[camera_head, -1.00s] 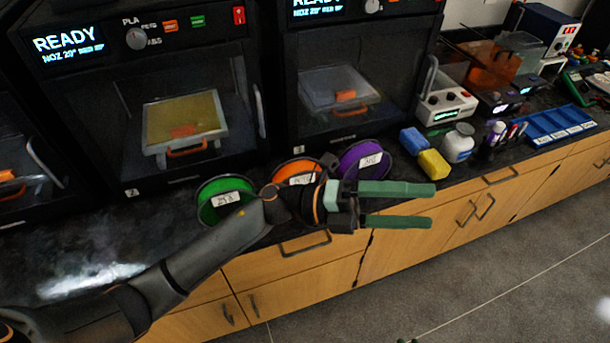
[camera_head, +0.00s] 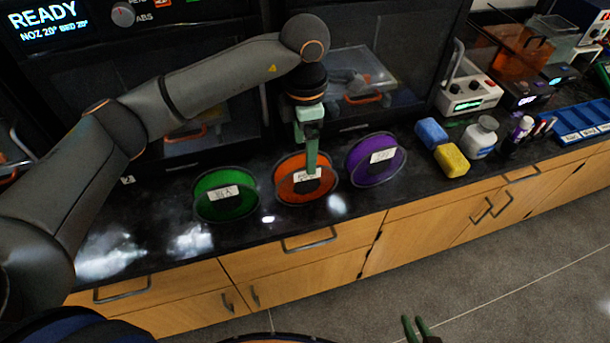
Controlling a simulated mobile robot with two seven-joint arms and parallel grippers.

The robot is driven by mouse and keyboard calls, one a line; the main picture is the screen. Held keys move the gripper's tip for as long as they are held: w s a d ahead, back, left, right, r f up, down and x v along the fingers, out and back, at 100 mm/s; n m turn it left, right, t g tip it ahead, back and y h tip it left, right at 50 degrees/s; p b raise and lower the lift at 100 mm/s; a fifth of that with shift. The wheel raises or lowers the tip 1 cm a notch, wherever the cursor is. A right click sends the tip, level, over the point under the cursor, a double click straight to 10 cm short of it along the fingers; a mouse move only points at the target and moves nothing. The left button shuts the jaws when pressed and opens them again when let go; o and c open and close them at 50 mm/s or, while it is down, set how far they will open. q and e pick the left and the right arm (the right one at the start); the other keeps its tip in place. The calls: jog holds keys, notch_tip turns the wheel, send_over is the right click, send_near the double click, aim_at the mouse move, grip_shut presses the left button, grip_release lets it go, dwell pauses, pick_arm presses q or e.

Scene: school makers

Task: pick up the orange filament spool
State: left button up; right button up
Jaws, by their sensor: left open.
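The orange filament spool (camera_head: 291,188) lies on the black counter in the head view, between the green spool (camera_head: 225,205) and the purple spool (camera_head: 372,168). It has a white label. My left gripper (camera_head: 311,170) is open and points down over the orange spool. Its green fingers are seen nearly edge-on and cover part of the spool's far side and label. I cannot tell whether they touch it. Only the green fingertips of my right gripper (camera_head: 415,325) show at the bottom edge, apart from each other and away from the counter.
Printers with dark fronts stand close behind the spools. A blue block (camera_head: 431,133), a yellow block (camera_head: 451,160) and a white bottle (camera_head: 481,138) stand to the right of the purple spool. The counter's front edge is just in front of the spools, above wooden drawers.

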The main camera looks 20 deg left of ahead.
aim_at(305, 174)
pick_arm(q)
notch_tip(305, 174, down, 9)
jog(key=shift+r+p, duration=0.1)
jog(key=shift+p, duration=0.45)
grip_shut()
dwell(0.6)
jog(key=shift+r, duration=0.1)
